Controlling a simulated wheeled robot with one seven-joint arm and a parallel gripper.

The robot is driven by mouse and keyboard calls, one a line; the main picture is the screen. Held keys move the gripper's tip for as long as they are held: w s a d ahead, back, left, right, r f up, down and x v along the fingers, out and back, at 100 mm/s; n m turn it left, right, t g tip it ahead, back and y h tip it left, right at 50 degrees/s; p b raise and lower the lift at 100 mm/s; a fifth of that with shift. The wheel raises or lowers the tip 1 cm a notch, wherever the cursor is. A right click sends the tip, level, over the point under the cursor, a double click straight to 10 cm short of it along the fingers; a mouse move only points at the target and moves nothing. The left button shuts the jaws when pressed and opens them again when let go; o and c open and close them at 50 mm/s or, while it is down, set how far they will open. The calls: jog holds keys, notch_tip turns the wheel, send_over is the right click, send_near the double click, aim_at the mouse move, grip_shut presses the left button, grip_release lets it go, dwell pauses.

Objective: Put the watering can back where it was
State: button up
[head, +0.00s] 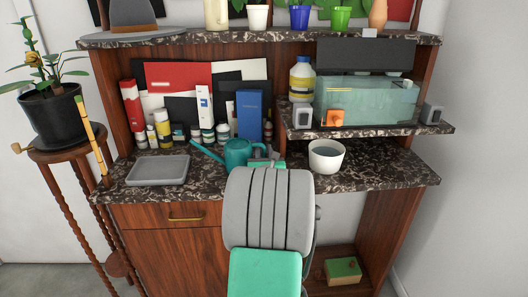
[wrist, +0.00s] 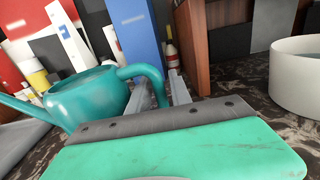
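The teal watering can (head: 238,152) is at the middle of the marble-patterned counter, upright, with its spout to the left. In the wrist view its body (wrist: 90,98) is left of my fingers, and its curved handle comes down between them. My gripper (wrist: 166,92) has its two grey fingers close together on either side of the handle, shut on it. In the head view my arm hides most of my gripper and the can's right side. I cannot tell whether the can's base touches the counter.
A grey tray (head: 158,170) lies to the left, and a white pot (head: 326,156) stands to the right. A blue box (head: 249,115) and several bottles stand behind. A wooden divider (wrist: 192,45) is close to my fingers. A raised shelf (head: 370,130) holds a glass tank.

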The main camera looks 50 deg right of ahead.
jog(key=shift+o, duration=0.7)
jog(key=shift+s+a+r, duration=0.1)
jog(key=shift+r, duration=0.1)
jog(key=v, duration=1.1)
jog(key=shift+s+a, duration=0.2)
jog(key=shift+a, duration=0.15)
